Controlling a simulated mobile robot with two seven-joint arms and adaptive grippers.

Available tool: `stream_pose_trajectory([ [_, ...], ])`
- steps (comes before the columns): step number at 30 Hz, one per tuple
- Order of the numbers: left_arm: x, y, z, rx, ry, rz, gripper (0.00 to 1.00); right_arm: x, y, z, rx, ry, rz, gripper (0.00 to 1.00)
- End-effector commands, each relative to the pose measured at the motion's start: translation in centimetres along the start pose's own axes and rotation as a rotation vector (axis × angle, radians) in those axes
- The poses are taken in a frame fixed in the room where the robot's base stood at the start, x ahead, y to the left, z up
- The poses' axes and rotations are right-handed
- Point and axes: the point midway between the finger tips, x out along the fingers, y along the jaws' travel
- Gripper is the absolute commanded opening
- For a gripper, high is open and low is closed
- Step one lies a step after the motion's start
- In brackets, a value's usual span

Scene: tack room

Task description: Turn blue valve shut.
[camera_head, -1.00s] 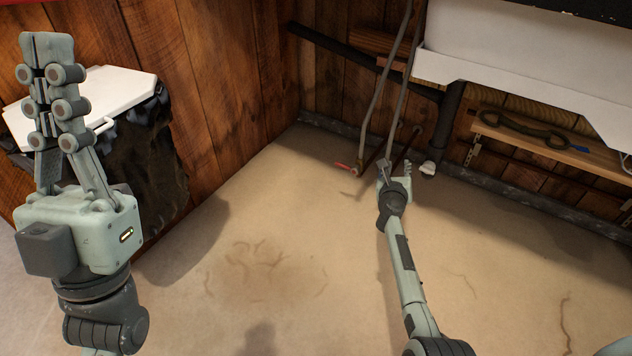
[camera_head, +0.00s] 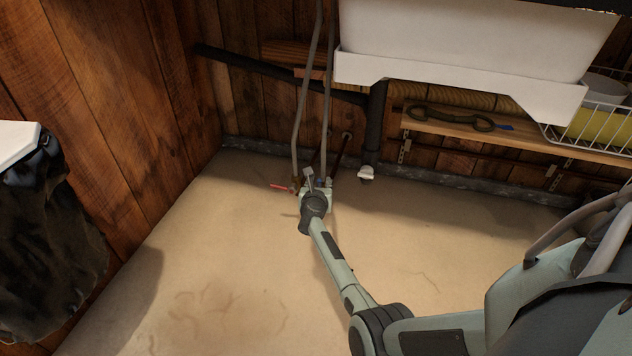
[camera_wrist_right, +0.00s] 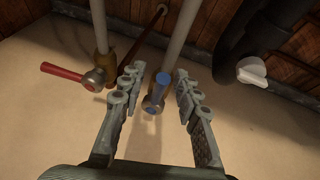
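The blue valve (camera_wrist_right: 157,92) shows in the right wrist view as a metal body with blue on its handle, on a grey pipe. It is between the two fingers of my right gripper (camera_wrist_right: 158,88), which are open on either side of it, with gaps visible. In the head view my right gripper (camera_head: 317,184) is low by the pipes under the sink, and its fingers hide the blue valve. The red-handled valve (camera_wrist_right: 80,76) is left of the gripper; its red handle (camera_head: 281,186) also shows in the head view. My left gripper is out of the head view.
A white sink (camera_head: 460,45) hangs above the pipes. A dark drain pipe (camera_head: 375,125) with a white fitting (camera_head: 366,173) stands to the right. A wooden shelf (camera_head: 520,143) and wire basket (camera_head: 600,130) are farther right. Bare floor (camera_head: 225,265) lies in front.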

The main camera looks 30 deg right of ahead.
Motion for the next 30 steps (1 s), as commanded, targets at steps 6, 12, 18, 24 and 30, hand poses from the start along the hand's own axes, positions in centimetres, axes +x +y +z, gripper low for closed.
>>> stream_pose_trajectory([
  [6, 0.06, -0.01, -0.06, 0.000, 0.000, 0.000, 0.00, -0.04, 0.03, 0.02, -0.001, 0.000, 0.001, 0.23],
  [12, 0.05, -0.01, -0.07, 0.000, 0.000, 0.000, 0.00, -0.04, 0.04, 0.04, -0.001, 0.000, 0.001, 0.00],
  [18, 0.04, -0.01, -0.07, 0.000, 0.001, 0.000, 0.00, -0.04, 0.05, 0.05, -0.001, -0.001, 0.001, 0.00],
  [24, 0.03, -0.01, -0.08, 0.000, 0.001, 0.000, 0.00, -0.03, 0.04, 0.07, 0.000, -0.001, 0.001, 0.00],
  [30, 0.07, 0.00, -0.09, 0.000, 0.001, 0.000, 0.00, 0.09, -0.60, 0.17, 0.016, -0.005, 0.007, 0.00],
])
